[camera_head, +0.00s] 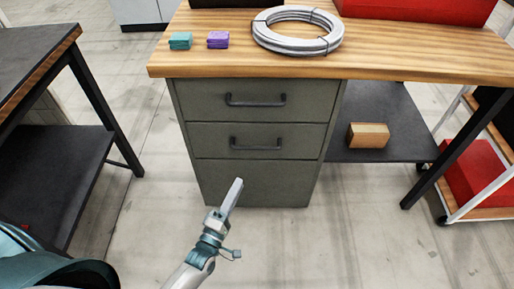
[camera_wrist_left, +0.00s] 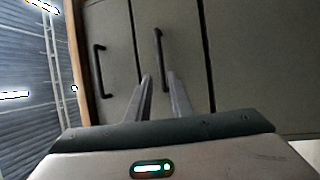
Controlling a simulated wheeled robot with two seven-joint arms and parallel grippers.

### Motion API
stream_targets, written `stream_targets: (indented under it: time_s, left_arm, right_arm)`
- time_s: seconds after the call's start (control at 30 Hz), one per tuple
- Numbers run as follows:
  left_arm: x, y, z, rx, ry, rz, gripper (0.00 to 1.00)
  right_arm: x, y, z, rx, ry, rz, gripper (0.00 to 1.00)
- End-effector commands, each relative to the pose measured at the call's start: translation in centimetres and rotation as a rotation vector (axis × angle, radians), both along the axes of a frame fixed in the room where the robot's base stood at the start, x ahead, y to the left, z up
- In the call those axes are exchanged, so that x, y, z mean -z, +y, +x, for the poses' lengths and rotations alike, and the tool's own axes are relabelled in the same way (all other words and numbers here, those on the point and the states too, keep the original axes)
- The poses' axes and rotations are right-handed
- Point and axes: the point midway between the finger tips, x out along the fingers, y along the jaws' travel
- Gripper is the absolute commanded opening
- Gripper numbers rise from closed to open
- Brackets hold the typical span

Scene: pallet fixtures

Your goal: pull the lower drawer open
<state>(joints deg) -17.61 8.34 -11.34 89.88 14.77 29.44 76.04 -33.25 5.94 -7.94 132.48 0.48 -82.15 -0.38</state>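The grey-green drawer cabinet (camera_head: 253,182) stands under the wooden bench top. Its upper drawer (camera_head: 200,100) and lower drawer (camera_head: 203,141) look shut, each with a dark bar handle. The lower drawer's handle (camera_head: 255,144) is clear of any gripper; it also shows in the left wrist view (camera_wrist_left: 160,58). My left gripper (camera_head: 237,184) is in front of the cabinet, appearing below that handle in the head view. In the wrist view its two fingers (camera_wrist_left: 160,76) are apart and empty, and the lower handle appears just beyond and between the tips. My right gripper is not in view.
The bench top (camera_head: 390,55) holds a cable coil (camera_head: 297,32), teal blocks (camera_head: 180,41), purple blocks (camera_head: 218,40) and a red case (camera_head: 420,8). A wooden block (camera_head: 368,136) lies on the shelf at right. A dark table (camera_head: 45,180) stands left. Floor before the cabinet is clear.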

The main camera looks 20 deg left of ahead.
Motion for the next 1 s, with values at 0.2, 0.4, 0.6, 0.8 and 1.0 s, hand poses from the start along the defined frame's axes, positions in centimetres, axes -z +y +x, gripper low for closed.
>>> stream_targets:
  time_s: [0.2,0.4,0.6,0.8,1.0]
  left_arm:
    - [-0.6,-0.3,2.9,-0.001,-0.002,0.001,0.20]
    - [-1.2,-0.8,6.4,-0.001,-0.002,0.000,0.20]
    - [-1.8,-1.2,9.9,0.000,-0.001,0.001,0.20]
    - [-2.4,-1.6,13.2,-0.001,0.000,-0.001,0.20]
    - [-2.7,-1.8,15.3,0.000,0.000,0.001,0.20]
  right_arm:
    - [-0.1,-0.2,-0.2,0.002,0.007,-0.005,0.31]
    - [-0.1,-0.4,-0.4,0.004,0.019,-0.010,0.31]
    - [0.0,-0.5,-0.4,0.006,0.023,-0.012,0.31]
    - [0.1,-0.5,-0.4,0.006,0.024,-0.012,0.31]
    - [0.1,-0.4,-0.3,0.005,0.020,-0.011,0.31]
